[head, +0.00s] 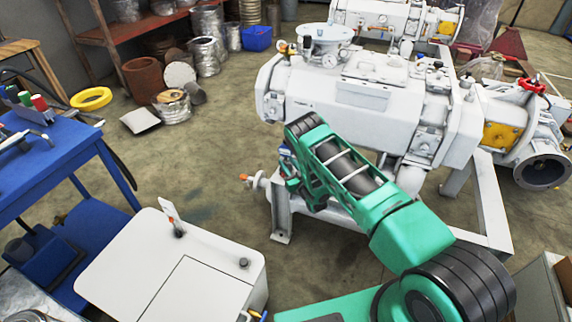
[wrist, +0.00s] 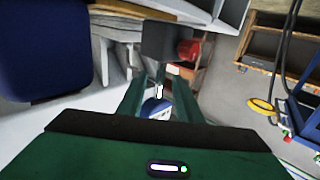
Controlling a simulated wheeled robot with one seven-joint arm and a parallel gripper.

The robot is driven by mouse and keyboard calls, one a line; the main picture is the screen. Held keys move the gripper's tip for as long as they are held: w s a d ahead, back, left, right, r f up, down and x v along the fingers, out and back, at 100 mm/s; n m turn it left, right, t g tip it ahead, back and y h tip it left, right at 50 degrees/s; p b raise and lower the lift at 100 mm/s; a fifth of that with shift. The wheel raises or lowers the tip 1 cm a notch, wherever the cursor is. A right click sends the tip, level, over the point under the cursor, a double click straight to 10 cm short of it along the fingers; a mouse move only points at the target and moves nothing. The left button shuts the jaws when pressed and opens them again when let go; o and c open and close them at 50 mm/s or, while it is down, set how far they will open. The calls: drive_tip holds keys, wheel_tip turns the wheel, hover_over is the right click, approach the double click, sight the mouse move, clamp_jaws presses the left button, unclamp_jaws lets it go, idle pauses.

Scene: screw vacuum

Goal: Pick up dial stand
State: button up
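The dial stand (wrist: 165,40) shows in the wrist view as a dark block with a red knob at its right side, just beyond my fingertips. A thin pale rod runs down from it between my green fingers. My gripper (wrist: 159,85) appears closed around that rod, and a small blue and white part shows below it. In the head view my gripper (head: 284,178) hangs in front of the white pump machine (head: 350,88), above the floor. A small blue and white part (head: 284,152) shows beside it there. The dark block is not clear in the head view.
A white cabinet (head: 130,265) with a small upright piece on top stands at the front left. A blue workbench (head: 60,150) is at the far left. A yellow ring (head: 91,98) and several cans lie behind. Floor between cabinet and machine is clear.

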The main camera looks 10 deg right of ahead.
drive_tip(key=shift+x, duration=1.05)
clamp_jaws()
idle(0.6)
